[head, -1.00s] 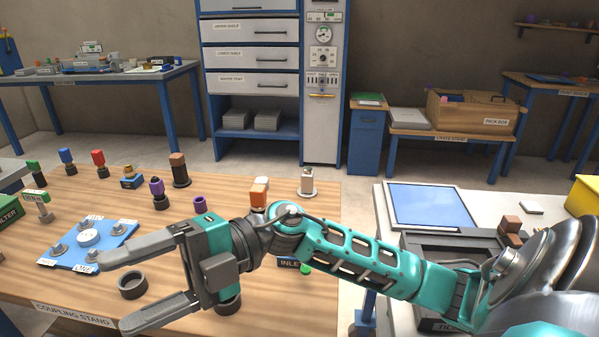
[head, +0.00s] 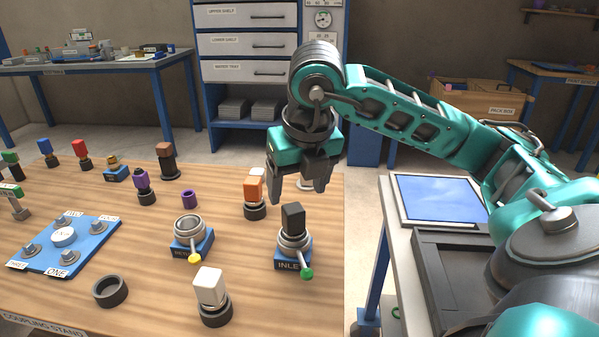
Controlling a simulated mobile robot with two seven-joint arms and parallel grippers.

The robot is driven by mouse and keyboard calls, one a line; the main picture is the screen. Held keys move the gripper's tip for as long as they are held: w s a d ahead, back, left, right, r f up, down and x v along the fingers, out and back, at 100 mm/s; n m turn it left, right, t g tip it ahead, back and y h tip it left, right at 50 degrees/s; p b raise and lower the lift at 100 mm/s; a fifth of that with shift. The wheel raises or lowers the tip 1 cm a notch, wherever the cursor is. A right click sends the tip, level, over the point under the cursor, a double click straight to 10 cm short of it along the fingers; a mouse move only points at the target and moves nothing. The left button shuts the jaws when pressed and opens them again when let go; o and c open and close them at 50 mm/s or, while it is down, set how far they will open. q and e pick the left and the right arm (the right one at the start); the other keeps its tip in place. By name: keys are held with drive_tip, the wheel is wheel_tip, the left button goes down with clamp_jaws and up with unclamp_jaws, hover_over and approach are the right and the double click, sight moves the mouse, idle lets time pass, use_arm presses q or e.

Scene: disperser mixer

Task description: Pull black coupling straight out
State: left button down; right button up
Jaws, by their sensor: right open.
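The black coupling (head: 293,218) is a dark block standing upright in the metal collar of the blue INLET stand (head: 294,253), near the right edge of the wooden table. The stand has a green-tipped lever (head: 307,272). My right gripper (head: 298,192) is open, fingers pointing down, above and slightly behind the black coupling in the picture. Nothing shows between its fingers, and I cannot tell whether they touch the coupling. My left gripper is not in view.
An orange-topped coupling (head: 254,190) stands close left of the gripper. A white-topped coupling (head: 210,293), a blue stand with an empty collar and yellow-tipped lever (head: 190,240), a black ring (head: 110,291) and a blue plate (head: 85,240) share the table (head: 150,310).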

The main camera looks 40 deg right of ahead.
sight(294, 208)
drive_tip(key=b+x, duration=0.1)
drive_tip(key=x, duration=0.6)
drive_tip(key=shift+w+f, duration=0.1)
drive_tip(key=shift+f, duration=0.2)
drive_tip(key=shift+w+d+f, duration=0.15)
drive_tip(key=shift+w+f, duration=0.05)
drive_tip(key=shift+f, duration=0.35)
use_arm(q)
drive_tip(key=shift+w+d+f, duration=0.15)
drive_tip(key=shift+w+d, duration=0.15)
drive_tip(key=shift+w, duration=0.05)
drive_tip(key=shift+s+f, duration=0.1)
use_arm(e)
drive_tip(key=shift+c, duration=0.2)
